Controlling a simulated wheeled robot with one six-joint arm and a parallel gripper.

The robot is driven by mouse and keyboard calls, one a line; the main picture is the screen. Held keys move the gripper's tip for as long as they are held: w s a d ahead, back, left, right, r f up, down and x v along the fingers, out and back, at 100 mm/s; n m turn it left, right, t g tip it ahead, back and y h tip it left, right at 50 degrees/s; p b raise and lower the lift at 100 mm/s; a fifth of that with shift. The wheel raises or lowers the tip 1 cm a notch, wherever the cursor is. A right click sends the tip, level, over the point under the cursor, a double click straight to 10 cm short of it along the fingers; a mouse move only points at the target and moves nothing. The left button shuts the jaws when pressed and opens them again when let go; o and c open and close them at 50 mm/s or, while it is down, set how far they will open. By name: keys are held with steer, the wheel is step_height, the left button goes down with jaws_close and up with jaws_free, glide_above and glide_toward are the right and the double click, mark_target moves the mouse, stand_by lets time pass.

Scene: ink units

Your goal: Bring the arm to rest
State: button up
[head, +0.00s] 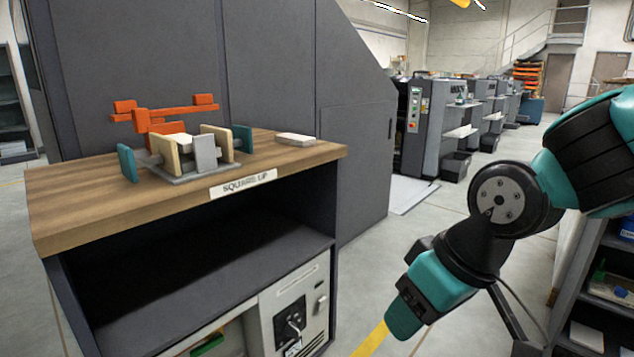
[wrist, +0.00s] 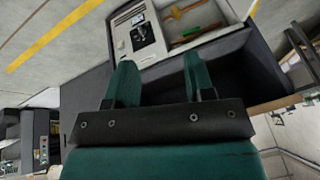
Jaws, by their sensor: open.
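My arm reaches in from the right edge in the head view, bent at a dark joint, and points down and left. My gripper (head: 396,338) hangs at its end, to the right of the bench and apart from it. In the wrist view my gripper (wrist: 157,80) shows two teal fingers set wide apart with nothing between them. Beyond the fingertips I see the grey cabinet front and its open lower bay. The gripper is open and empty.
A wood-topped bench (head: 75,205) stands at left. It carries an orange and grey fixture (head: 205,152) and a small pale block (head: 295,139). A control panel (head: 295,310) is below. Dark shelves (head: 600,285) stand at right. Open floor lies between bench and shelves.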

steer(key=s+d+r+g, duration=0.2)
steer(key=s+d, duration=0.1)
steer(key=s, duration=0.7)
step_height(320, 180, up, 30)
steer(key=p, duration=3)
steer(key=shift+s+r, duration=0.15)
steer(key=shift+s, duration=0.15)
